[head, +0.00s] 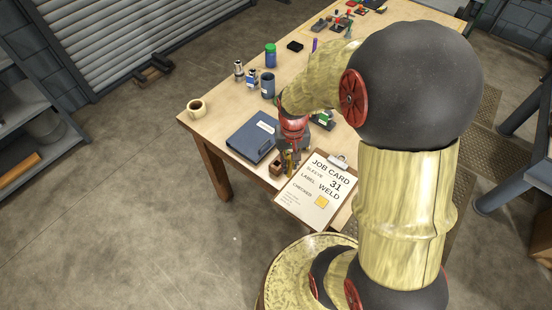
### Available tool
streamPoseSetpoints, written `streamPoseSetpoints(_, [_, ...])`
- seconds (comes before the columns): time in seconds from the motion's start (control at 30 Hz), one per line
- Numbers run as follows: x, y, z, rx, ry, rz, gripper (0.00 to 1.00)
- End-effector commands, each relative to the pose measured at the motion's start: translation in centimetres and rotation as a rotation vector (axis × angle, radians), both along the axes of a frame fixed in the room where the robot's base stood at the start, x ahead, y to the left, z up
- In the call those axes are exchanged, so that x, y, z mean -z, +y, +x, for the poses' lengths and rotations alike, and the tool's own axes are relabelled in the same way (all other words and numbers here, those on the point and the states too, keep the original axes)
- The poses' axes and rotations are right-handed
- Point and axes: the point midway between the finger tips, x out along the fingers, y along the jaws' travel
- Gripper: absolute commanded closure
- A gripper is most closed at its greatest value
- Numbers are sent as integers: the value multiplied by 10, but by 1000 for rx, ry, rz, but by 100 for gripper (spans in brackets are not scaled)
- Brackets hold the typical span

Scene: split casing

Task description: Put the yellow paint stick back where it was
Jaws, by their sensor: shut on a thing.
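My gripper (290,155) is at the front edge of the workbench, pointing down, below the red wrist of my arm. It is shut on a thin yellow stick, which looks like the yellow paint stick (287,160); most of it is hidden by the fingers. A small brown wooden box (276,168) with an open top stands just left of the gripper. I cannot tell whether the stick touches the box or the bench.
A blue binder (250,139) lies left of the gripper, and a job card clipboard (315,190) lies to the right at the bench edge.

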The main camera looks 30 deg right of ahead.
Motion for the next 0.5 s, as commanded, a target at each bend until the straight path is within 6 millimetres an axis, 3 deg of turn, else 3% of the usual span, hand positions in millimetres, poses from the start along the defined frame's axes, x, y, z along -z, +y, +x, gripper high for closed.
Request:
streamPoseSetpoints(0.03, [11, -2, 12, -1, 1, 0, 100])
streamPoseSetpoints(0.27, [34, -12, 63, -2, 1, 0, 100])
streamPoseSetpoints(0.5, [72, -18, 93, -1, 1, 0, 100])
